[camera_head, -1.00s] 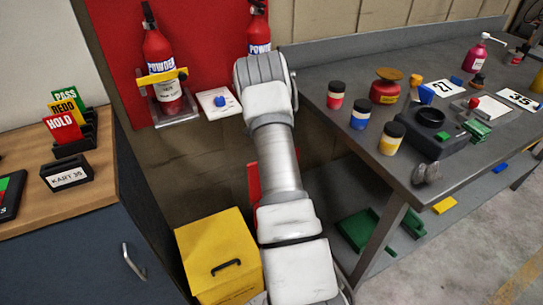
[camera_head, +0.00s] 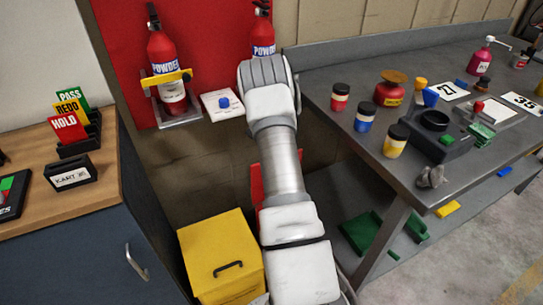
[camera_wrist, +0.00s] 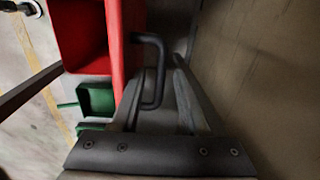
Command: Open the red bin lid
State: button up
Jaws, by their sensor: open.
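The red bin (camera_wrist: 88,40) fills the upper left of the wrist view, with a black bar handle (camera_wrist: 160,68) on its right side. In the head view only a narrow strip of the red bin (camera_head: 256,188) shows, beside my arm, which hides the rest. My gripper (camera_wrist: 159,80) is open in the wrist view. The lower part of the handle appears between its two fingers; I cannot tell whether they touch it. The fingers do not show in the head view. Whether the lid is raised is not clear.
A yellow bin (camera_head: 205,262) with a black handle stands left of my arm. A grey workbench (camera_head: 345,72) with jars and tools is at the right. A blue cabinet (camera_head: 75,245) is at the left. Fire extinguishers hang on the red wall panel (camera_head: 205,50).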

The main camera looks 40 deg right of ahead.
notch_tip(320, 180, up, 5)
jog(key=shift+f+p, duration=0.15)
jog(key=shift+p, duration=0.5)
jog(key=s+d+r, duration=0.2)
jog(key=s+r, duration=0.1)
jog(key=s, duration=0.2)
jog(key=s+d+r+p, duration=0.1)
jog(key=s+d+r, duration=0.1)
jog(key=s, duration=0.3)
jog(key=shift+s+d+r, duration=0.3)
jog(key=shift+d+r, duration=0.1)
jog(key=shift+r, duration=0.15)
